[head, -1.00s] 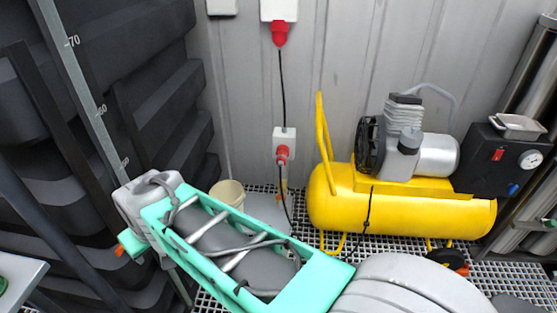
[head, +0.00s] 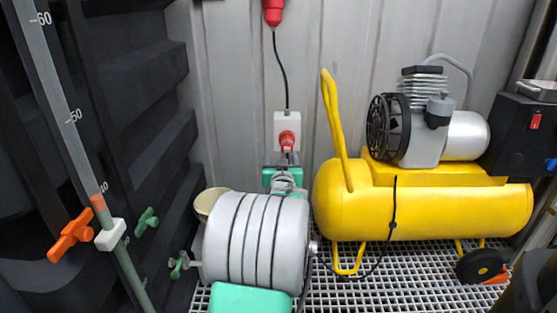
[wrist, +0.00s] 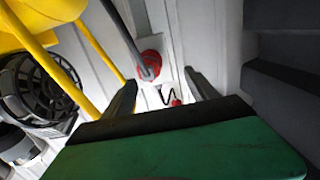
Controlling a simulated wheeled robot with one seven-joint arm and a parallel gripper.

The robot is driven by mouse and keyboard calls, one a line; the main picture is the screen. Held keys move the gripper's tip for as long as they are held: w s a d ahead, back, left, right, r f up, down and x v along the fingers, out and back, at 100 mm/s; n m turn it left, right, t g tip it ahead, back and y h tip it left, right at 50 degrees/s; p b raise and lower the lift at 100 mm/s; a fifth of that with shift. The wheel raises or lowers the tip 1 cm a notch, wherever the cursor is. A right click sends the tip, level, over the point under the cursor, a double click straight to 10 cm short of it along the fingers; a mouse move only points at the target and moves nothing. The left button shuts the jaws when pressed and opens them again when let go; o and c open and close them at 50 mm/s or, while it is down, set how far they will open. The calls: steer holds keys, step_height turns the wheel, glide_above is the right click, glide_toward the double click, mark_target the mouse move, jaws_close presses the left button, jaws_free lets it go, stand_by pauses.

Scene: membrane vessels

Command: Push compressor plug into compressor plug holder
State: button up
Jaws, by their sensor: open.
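The red compressor plug (head: 288,139) is at the front of the compressor plug holder, a white wall box (head: 280,122). How deep it sits cannot be told. In the wrist view the plug (wrist: 150,62) shows as a red round part with a grey cable end on the white box. My gripper (wrist: 161,79) is open and empty, its two dark fingers pointing toward the wall, with the plug ahead between them and slightly beyond the tips. In the head view my gripper (head: 287,160) is just below the plug, its fingers partly hidden by my arm.
The yellow compressor (head: 425,210) stands close on the right, with its handle (head: 333,120) near the holder. A second red plug (head: 273,12) hangs higher on the wall with a black cable. A beige bucket (head: 208,203) is partly hidden at left. Dark ribbed panels line the left.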

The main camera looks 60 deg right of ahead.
mark_target(287, 146)
steer(key=shift+s+d+f+g+h, duration=0.2)
steer(key=shift+s+d, duration=0.2)
steer(key=shift+s, duration=0.1)
steer(key=shift+s+d+f+g+h, duration=0.15)
steer(key=shift+s+d+g+h, duration=0.05)
steer(key=shift+s+d, duration=0.2)
steer(key=shift+w+a+r, duration=0.1)
steer(key=shift+a, duration=0.05)
steer(key=shift+w+d, duration=0.25)
steer(key=shift+d, duration=0.15)
steer(key=x, duration=0.7)
steer(key=shift+b, duration=0.35)
steer(key=shift+w+d, duration=0.3)
steer(key=shift+d, duration=0.2)
steer(key=shift+b, duration=0.75)
steer(key=shift+c, duration=0.2)
jaws_close()
